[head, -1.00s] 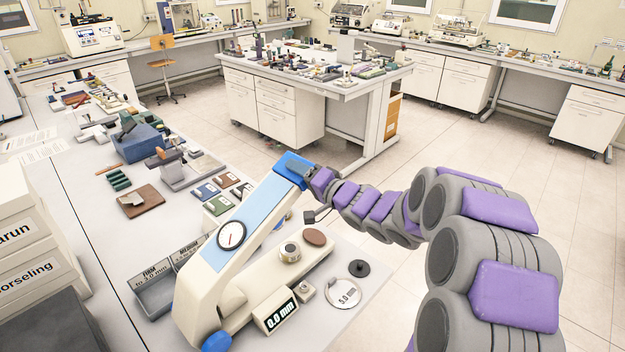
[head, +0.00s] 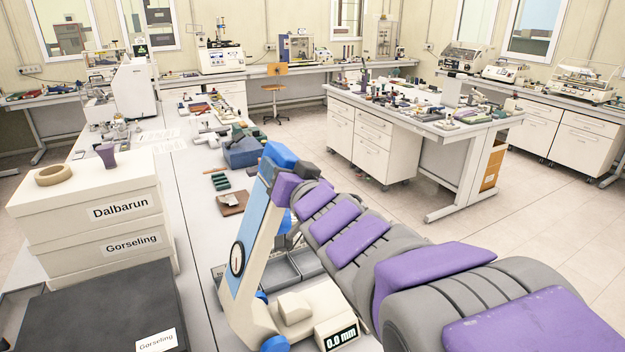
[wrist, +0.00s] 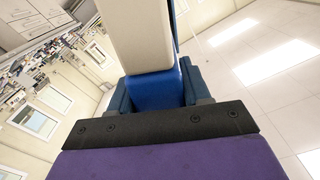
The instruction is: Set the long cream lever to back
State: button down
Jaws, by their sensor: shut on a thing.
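The long cream lever (head: 262,250) belongs to a test device and stands steeply raised, with a light blue strip, a round dial (head: 237,259) and a blue end (head: 281,156). Its cream base (head: 303,308) carries a display (head: 340,338) reading 0.0 mm. My gripper (head: 285,175) is shut at the lever's blue end; my arm reaches it from the right. In the wrist view the lever (wrist: 138,35) rises away, its blue end (wrist: 155,88) between the jaws of my gripper (wrist: 155,95). My arm hides part of the device's right side.
Labelled cream boxes (head: 90,215) and a dark box (head: 95,310) stand left of the device. A grey divided tray (head: 290,268) lies just behind it. A brown board (head: 232,203) and a blue block (head: 243,153) are farther back. Open floor (head: 440,180) lies to the right.

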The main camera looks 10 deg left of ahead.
jog(key=shift+s+a+n+b, duration=0.2)
jog(key=shift+s+a, duration=0.2)
jog(key=shift+a, duration=0.2)
jog(key=shift+s+a+n+b, duration=0.1)
jog(key=shift+s+a+b, duration=0.1)
jog(key=shift+s+a, duration=0.3)
jog(key=shift+w, duration=0.1)
jog(key=c, duration=1)
grip_release()
jog(key=o, duration=0.3)
jog(key=shift+s+a+r, duration=0.1)
jog(key=shift+s+a, duration=0.1)
jog(key=shift+a, duration=0.1)
jog(key=shift+o, duration=0.5)
jog(key=shift+a, duration=0.2)
jog(key=shift+w, duration=0.1)
jog(key=shift+d, duration=0.1)
